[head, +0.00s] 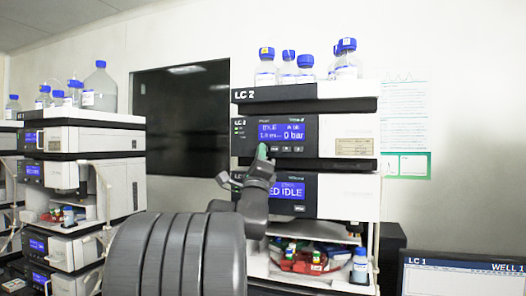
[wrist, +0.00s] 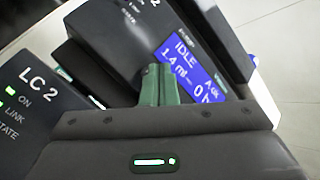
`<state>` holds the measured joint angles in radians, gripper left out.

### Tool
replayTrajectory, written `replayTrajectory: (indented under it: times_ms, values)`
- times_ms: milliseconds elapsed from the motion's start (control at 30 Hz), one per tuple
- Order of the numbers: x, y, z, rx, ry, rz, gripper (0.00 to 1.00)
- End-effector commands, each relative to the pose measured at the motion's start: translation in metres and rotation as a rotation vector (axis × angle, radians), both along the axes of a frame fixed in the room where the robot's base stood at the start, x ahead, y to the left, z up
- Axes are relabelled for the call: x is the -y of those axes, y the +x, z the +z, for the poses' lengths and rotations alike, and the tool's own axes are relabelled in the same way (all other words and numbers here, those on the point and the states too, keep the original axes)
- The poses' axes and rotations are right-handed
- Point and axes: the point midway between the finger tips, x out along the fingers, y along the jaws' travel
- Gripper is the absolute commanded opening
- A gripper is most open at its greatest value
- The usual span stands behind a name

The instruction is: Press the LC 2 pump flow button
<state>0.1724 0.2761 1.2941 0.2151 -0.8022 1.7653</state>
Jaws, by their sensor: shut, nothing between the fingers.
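The LC 2 stack (head: 350,197) stands right of centre in the head view, with "LC 2" lettered on its top unit. Its pump module (head: 247,140) has a blue screen (head: 282,130) reading IDLE and 0 bar, with a row of small buttons (head: 286,149) below. In the wrist view the tilted screen (wrist: 190,68) shows IDLE and 1.4 ml. My gripper (head: 262,151) is shut and empty, its green fingertips at the panel by the left end of the button row. The fingertips (wrist: 158,68) hide the panel below the screen in the wrist view; I cannot tell whether they touch.
Bottles with blue caps (head: 347,60) stand on top of the stack. A lower module (head: 345,197) and an open bay with coloured vials (head: 300,256) sit below. Another stack (head: 75,190) stands at left, and a monitor (head: 460,275) labelled LC 1 at lower right.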

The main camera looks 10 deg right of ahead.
Motion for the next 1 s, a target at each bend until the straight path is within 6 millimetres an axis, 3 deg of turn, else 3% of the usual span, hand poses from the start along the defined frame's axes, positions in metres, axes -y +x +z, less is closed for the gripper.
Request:
replayTrajectory:
  times_ms: [467, 1000]
  values:
    - [0.001, 0.001, 0.0, 0.0, 0.0, 0.0, 0.0]
    - [-0.008, -0.013, 0.0, 0.0, 0.0, 0.0, 0.0]
